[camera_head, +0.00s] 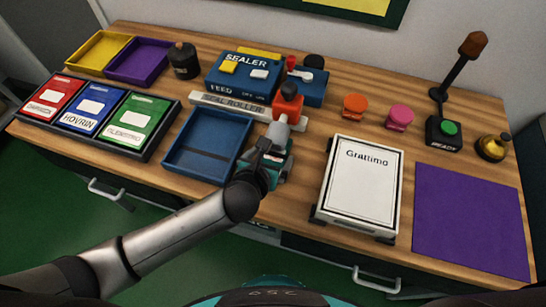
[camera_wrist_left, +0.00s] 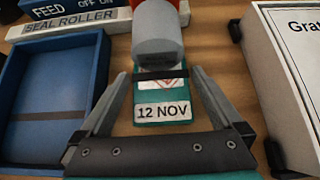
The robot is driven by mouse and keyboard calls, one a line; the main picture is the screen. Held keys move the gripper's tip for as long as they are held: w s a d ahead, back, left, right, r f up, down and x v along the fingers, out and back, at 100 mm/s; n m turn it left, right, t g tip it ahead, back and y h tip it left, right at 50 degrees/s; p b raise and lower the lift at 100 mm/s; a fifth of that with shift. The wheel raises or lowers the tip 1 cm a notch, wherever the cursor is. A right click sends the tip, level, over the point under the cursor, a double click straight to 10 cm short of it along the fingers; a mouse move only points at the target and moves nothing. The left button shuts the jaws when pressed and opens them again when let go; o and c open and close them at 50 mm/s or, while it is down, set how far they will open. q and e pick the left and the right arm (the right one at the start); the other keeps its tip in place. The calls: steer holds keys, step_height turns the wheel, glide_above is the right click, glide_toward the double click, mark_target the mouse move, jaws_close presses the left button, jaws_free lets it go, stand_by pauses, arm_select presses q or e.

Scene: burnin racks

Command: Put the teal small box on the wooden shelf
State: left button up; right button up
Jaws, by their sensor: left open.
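A teal small box (camera_head: 281,167) with a white label lies on the wooden bench, right of the blue tray and partly hidden by my left gripper in the head view. In the left wrist view the teal box (camera_wrist_left: 163,112) shows its "12 NOV" label between my spread fingers. My left gripper (camera_head: 267,150) is open above it; its two fingers (camera_wrist_left: 160,78) lie to either side in the picture, and I cannot tell if they touch it. A grey cylinder with a red-orange block (camera_head: 287,106) stands just beyond. I see no clear wooden shelf. My right gripper is not in view.
The blue tray (camera_head: 168,161) is left of the gripper, the white Grattimo box (camera_head: 360,190) right. The sealer (camera_head: 243,77) and seal roller bar (camera_head: 215,101) stand behind. A purple mat (camera_head: 470,220) lies clear at the right. Labelled cards sit in a black rack (camera_head: 147,155).

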arm_select(q)
steer(key=shift+x, duration=1.15)
steer(key=c, duration=1.3)
steer(key=shift+c, duration=0.2)
